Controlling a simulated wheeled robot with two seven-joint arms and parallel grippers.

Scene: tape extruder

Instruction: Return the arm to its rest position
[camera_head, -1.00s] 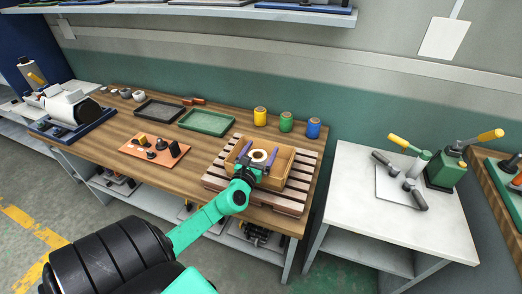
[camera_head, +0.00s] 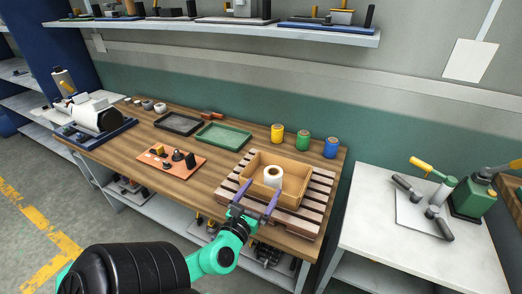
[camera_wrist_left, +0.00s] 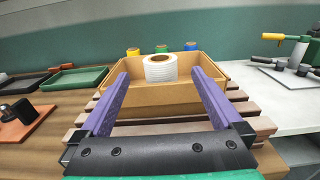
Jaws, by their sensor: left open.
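My left gripper (camera_head: 256,194) has purple fingers spread open and empty, just in front of the wooden box. In the left wrist view its fingers (camera_wrist_left: 160,97) point toward the box with nothing between them. A white tape roll (camera_head: 273,176) stands inside the open wooden box (camera_head: 252,170), apart from the fingers. The roll (camera_wrist_left: 160,68) and the box (camera_wrist_left: 155,97) also show in the left wrist view. The box sits on a slatted pallet (camera_head: 310,205) on the wooden table. My right gripper is not in view.
Yellow (camera_head: 277,133), green (camera_head: 303,140) and blue (camera_head: 331,147) spools stand behind the box. A green tray (camera_head: 224,136) and an orange plate with parts (camera_head: 167,165) lie to the left. A white table (camera_head: 400,230) with a lever tool stands at the right.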

